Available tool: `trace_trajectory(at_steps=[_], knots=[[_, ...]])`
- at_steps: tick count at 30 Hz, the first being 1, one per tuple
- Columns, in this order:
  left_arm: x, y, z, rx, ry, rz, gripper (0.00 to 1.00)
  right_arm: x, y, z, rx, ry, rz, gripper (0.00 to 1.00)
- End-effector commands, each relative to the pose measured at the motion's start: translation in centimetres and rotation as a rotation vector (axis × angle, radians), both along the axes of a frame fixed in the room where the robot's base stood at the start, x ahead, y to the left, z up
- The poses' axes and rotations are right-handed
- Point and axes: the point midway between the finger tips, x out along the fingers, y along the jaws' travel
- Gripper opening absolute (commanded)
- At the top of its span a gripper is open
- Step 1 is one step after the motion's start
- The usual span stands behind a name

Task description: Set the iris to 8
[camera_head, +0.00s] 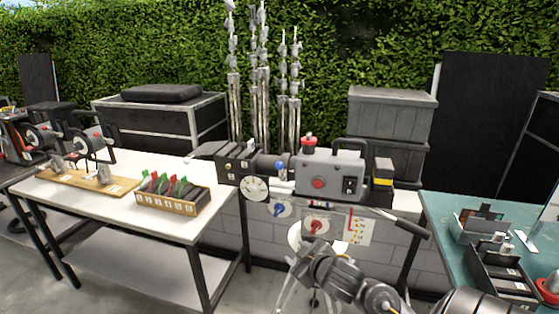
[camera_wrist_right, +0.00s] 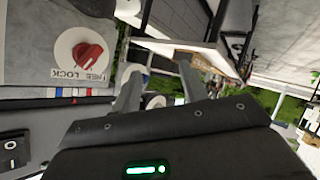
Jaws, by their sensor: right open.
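The camera rig (camera_head: 330,172) is a grey box with a long lens barrel, standing in the middle of the head view. A white round dial (camera_head: 254,187) with dark marks sits at its left; its numbers are too small to read. A blue knob (camera_head: 279,210) and a red knob (camera_head: 316,226) sit on white discs below. In the right wrist view, the red knob (camera_wrist_right: 88,54) shows beside a label reading FREE LOCK. My right gripper (camera_head: 304,250) is below the rig, near the red knob. Its fingers (camera_wrist_right: 160,85) are apart, with nothing seen between them. My left gripper is out of view.
A white table (camera_head: 130,215) at left holds a wooden rack (camera_head: 172,200) of coloured clips and a wooden board (camera_head: 85,182). A teal table (camera_head: 440,215) with dark trays stands at right. A handle (camera_head: 405,224) sticks out from the rig to the right.

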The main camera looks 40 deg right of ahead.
Motion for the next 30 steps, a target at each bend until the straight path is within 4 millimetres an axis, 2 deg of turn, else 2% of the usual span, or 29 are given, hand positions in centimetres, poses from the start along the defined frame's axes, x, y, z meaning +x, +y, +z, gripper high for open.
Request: trace_trajectory(at_steps=[1,3,6,9,10,13,20,30], knots=[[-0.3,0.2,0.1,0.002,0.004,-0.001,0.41,1.2,-1.1,3.9,-0.045,-0.086,0.016,0.43],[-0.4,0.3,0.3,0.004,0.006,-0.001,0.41,2.2,-2.0,8.6,-0.097,-0.190,0.040,0.43],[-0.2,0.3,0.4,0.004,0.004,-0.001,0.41,2.9,-2.8,14.4,-0.163,-0.314,0.073,0.43],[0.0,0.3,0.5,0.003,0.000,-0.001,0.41,3.0,-3.0,18.2,-0.209,-0.392,0.098,0.43],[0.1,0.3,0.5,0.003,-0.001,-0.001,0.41,3.0,-3.0,18.8,-0.219,-0.407,0.103,0.43],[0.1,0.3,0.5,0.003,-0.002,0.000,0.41,2.9,-3.1,20.1,-0.233,-0.433,0.112,0.43],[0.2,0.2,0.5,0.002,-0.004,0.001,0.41,3.8,-3.2,20.1,-0.231,-0.436,0.110,0.43],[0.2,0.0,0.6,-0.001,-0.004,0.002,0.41,9.7,-4.1,20.2,-0.228,-0.435,0.109,0.43]])
